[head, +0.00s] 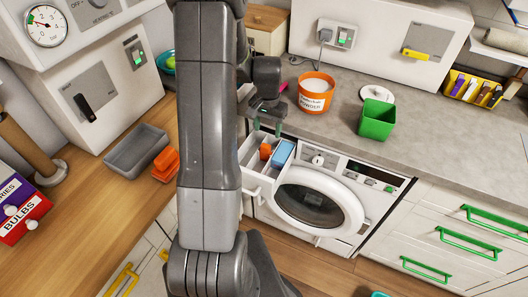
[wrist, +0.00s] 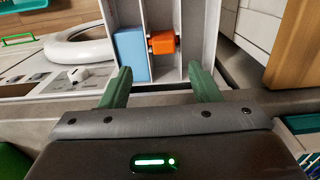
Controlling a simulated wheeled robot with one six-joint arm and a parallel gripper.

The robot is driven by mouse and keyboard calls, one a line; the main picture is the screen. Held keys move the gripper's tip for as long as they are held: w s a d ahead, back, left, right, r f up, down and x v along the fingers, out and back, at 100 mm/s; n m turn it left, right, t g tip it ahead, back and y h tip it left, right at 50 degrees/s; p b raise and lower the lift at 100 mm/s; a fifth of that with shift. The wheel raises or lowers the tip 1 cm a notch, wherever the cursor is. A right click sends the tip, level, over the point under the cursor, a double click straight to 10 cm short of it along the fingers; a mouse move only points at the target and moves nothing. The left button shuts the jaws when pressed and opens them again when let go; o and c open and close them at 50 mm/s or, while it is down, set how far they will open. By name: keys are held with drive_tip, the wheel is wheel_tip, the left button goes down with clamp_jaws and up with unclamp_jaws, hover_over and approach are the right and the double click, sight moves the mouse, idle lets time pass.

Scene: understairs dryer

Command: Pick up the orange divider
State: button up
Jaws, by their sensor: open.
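The orange divider (wrist: 163,43) is a small block-shaped piece in the pulled-out white dispenser drawer (head: 256,186) of the washing machine. It sits in the middle slot between thin partitions, beside a light-blue block (wrist: 131,54). In the head view the orange divider (head: 265,151) shows just below my gripper (head: 267,129). In the wrist view my gripper (wrist: 156,78) is open and empty, its two green fingers apart at the near edge of the drawer. The fingers do not touch the orange divider.
The washing machine (head: 335,168) has its round door shut. An orange tub of white powder (head: 315,92) and a green container (head: 377,119) stand on the grey worktop. A grey tray (head: 136,150) and another orange object (head: 166,165) lie on the wooden counter.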

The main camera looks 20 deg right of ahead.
sight(266, 145)
drive_tip(key=shift+w+a+f+p, duration=0.1)
drive_tip(key=shift+f+p, duration=0.35)
drive_tip(key=shift+f, duration=1.6)
drive_tip(key=shift+w+a+f+p, duration=0.1)
drive_tip(key=shift+f+p, duration=0.3)
drive_tip(key=shift+f, duration=1.6)
clamp_jaws()
